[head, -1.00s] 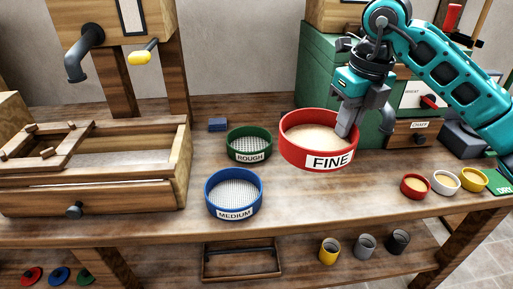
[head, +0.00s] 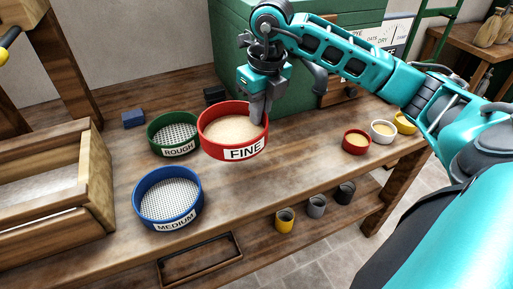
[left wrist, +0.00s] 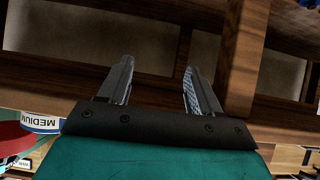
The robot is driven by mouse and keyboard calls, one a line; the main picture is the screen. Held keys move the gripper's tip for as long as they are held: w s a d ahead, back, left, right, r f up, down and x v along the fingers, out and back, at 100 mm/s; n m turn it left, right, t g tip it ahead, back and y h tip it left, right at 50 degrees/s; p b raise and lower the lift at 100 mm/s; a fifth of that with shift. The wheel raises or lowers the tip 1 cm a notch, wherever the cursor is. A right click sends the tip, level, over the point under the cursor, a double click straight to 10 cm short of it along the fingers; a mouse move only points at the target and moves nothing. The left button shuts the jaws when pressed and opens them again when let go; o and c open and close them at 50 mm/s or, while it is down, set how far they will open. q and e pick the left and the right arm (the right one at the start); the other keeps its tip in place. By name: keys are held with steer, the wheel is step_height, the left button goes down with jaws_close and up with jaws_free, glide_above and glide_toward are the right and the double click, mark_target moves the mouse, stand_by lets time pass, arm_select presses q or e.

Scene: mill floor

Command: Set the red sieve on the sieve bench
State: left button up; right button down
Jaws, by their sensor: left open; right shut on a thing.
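The red sieve (head: 210,145), labelled FINE and holding a pale, grainy fill, is level over the bench (head: 290,165), just right of the green ROUGH sieve (head: 150,139). My right gripper (head: 257,118) is shut on its right rim. I cannot tell whether its base touches the bench. My left gripper (left wrist: 156,75) is open and empty in the left wrist view, and is outside the head view. The blue MEDIUM sieve (head: 138,205) stands at the front left; its label (left wrist: 40,122) shows in the left wrist view.
A wooden drawer box (head: 85,210) is at the left. A small blue block (head: 133,118) lies at the back. Small red (head: 356,142), white (head: 382,132) and yellow bowls stand at the right. A green cabinet (head: 235,50) stands behind. Several cups sit on the lower shelf.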

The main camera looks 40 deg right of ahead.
glide_above(257, 157)
steer(key=f, duration=0.6)
steer(key=shift+s+d+b, duration=0.1)
steer(key=shift+s+b, duration=0.2)
steer(key=shift+b, duration=0.05)
step_height(257, 157, down, 4)
steer(key=shift+r+b, duration=0.1)
steer(key=shift+b, duration=0.2)
steer(key=shift+f, duration=0.3)
arm_select(q)
steer(key=shift+w+d+r, duration=0.2)
steer(key=shift+w+d, duration=0.15)
steer(key=shift+w, duration=0.15)
arm_select(e)
steer(key=shift+f, duration=0.2)
steer(key=c, duration=1.3)
jaws_free()
steer(key=shift+r, duration=0.1)
arm_select(q)
steer(key=shift+s+f, duration=0.1)
steer(key=shift+f, duration=0.15)
arm_select(e)
steer(key=shift+o, duration=0.3)
